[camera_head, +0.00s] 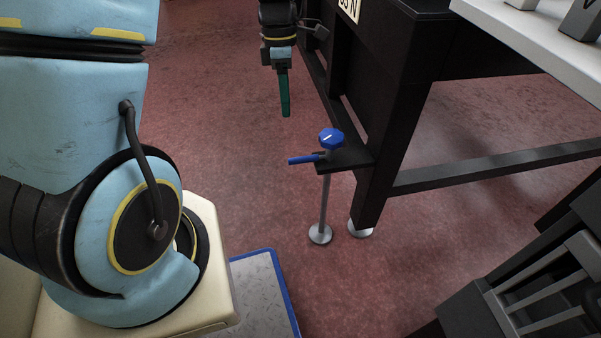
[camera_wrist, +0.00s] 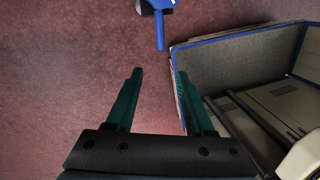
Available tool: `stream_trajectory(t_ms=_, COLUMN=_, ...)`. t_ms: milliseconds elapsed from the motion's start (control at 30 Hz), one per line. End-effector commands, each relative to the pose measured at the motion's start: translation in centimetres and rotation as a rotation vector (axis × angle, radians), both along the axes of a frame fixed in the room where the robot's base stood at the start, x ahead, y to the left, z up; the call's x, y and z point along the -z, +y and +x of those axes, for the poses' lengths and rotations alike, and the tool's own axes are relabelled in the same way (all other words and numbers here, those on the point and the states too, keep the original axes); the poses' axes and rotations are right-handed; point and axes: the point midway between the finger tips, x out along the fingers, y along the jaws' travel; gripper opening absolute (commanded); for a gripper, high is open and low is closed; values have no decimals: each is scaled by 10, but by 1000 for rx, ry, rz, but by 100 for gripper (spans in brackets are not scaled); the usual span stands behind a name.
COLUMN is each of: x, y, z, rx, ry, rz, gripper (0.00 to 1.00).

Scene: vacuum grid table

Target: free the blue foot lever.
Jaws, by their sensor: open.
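The blue foot lever (camera_head: 302,160) is a short rod sticking out to the left below a blue knob (camera_head: 331,137). Both sit at a black bracket on the near table leg, above a thin metal foot post (camera_head: 323,205) with a round disc on the floor. In the wrist view the lever (camera_wrist: 160,32) points down from the top edge; the knob above it is mostly cut off. My gripper (camera_head: 285,112) hangs above and behind the lever in the head view, apart from it. In the wrist view my gripper (camera_wrist: 160,72) is open and empty, its green fingers below the lever's tip.
The black table frame (camera_head: 405,90) stands right of my gripper, with a low crossbar (camera_head: 490,164) running right. A pale tabletop (camera_head: 530,38) is at the upper right. A dark slatted rack (camera_head: 530,290) stands at the lower right. The red floor left of the lever is clear.

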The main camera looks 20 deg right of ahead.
Motion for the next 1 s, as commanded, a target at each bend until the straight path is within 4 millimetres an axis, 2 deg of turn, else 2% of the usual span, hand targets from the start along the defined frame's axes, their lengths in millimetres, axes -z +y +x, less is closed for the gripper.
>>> stream_trajectory(t_ms=33, x=24, y=-10, z=-3, rx=-41, ry=9, rz=13, gripper=53)
stream_trajectory(t_ms=100, x=35, y=-19, z=-5, rx=-99, ry=19, rz=29, gripper=53)
stream_trajectory(t_ms=233, x=44, y=-27, z=-8, rx=-155, ry=28, rz=46, gripper=53)
stream_trajectory(t_ms=433, x=62, y=-27, z=-12, rx=-165, ry=31, rz=50, gripper=53)
stream_trajectory(t_ms=800, x=127, y=-25, z=-25, rx=-164, ry=31, rz=49, gripper=53)
stream_trajectory(t_ms=1000, x=145, y=-25, z=-29, rx=-162, ry=29, rz=49, gripper=53)
